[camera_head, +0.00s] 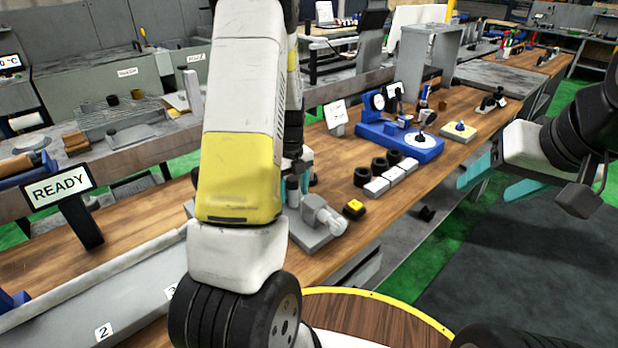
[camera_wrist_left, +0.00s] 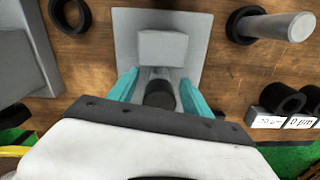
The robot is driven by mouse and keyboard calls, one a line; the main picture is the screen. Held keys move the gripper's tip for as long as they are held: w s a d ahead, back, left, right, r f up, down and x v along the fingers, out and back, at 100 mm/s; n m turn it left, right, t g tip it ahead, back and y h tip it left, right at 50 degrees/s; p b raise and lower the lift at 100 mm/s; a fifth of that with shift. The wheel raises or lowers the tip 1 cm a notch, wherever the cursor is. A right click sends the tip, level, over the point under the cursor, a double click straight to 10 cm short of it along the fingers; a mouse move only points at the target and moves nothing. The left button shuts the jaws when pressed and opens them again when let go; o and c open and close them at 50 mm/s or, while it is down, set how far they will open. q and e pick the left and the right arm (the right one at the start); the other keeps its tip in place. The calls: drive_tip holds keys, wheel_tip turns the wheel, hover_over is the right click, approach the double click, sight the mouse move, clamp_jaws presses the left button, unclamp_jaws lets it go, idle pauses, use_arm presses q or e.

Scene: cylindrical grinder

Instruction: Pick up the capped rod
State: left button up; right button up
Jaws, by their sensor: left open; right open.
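In the left wrist view, a short rod with a dark round cap (camera_wrist_left: 160,94), which seems to be the capped rod, stands against a light grey block on a pale plate (camera_wrist_left: 128,42). My left gripper (camera_wrist_left: 160,93) is open, with one teal finger on each side of the cap; I cannot tell whether they touch it. In the head view my left arm hides most of this gripper; a dark-topped grey cylinder (camera_head: 292,190), perhaps the same rod, shows beside the arm. My right gripper (camera_head: 500,182) is open and empty at the right, over the floor.
Black rings (camera_head: 362,178) stand behind labelled white blocks (camera_head: 377,188). A blue fixture (camera_head: 400,140) sits farther back. A READY sign (camera_head: 60,188) and numbered grey tray (camera_head: 130,285) are at left.

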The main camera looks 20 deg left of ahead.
use_arm(q)
drive_tip(key=shift+f, duration=0.25)
clamp_jaws()
idle(1.3)
